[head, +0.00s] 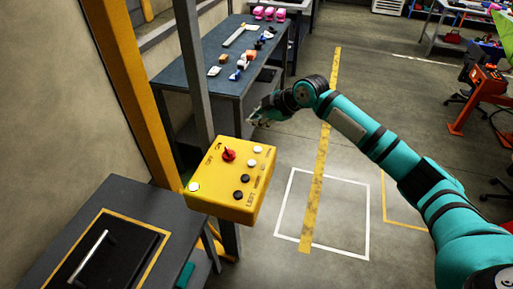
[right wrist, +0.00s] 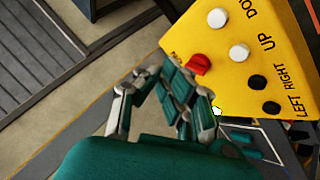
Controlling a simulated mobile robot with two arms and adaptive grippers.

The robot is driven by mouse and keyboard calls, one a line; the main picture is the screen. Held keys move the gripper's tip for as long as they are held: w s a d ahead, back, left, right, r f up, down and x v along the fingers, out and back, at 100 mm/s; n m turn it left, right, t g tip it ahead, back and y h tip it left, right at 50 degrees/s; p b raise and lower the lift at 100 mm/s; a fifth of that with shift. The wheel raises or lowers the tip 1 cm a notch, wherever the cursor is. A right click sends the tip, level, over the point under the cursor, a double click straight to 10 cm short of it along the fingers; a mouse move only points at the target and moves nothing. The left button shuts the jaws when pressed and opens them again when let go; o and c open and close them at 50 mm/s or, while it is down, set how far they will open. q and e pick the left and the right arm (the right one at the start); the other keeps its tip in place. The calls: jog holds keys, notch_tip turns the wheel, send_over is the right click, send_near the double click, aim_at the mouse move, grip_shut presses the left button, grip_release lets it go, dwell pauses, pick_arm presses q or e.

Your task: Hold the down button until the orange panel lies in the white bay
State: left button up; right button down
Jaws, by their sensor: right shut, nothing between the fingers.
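The yellow button box (head: 215,185) hangs on a grey post. It has two white buttons, two black buttons and a red knob (head: 229,154). In the right wrist view, the down button (right wrist: 217,18) is the white one by the partly cut-off "DO…" label; it is the far white one (head: 258,149) in the head view. My right gripper (head: 257,118) is shut and empty, beyond the box and apart from the button. It also shows in the right wrist view (right wrist: 178,82). A white floor outline (head: 369,215), apparently the bay, is empty. I cannot make out the orange panel. My left gripper is not in view.
A blue-topped table (head: 205,100) with small parts stands behind the box. A dark bench (head: 125,192) with a handled black plate is at lower left. A yellow floor stripe (head: 322,150) crosses the white outline. An orange stand (head: 480,95) is at far right.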

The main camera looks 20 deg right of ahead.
jog(key=b, duration=0.6)
send_over(256, 150)
notch_tip(256, 150, down, 8)
jog(key=shift+w+r, duration=0.1)
jog(key=shift+r, duration=0.05)
pick_arm(q)
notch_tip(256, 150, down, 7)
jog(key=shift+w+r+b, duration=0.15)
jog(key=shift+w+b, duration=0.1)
jog(key=shift+b, duration=0.15)
pick_arm(e)
jog(key=shift+f, duration=0.55)
jog(key=shift+f, duration=0.15)
jog(key=shift+f, duration=0.3)
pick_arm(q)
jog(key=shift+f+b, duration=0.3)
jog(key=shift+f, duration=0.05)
pick_arm(e)
jog(key=shift+f, duration=0.5)
dwell(2.5)
jog(key=shift+r, duration=0.1)
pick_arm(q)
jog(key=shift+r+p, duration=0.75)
pick_arm(e)
jog(key=shift+r, duration=0.85)
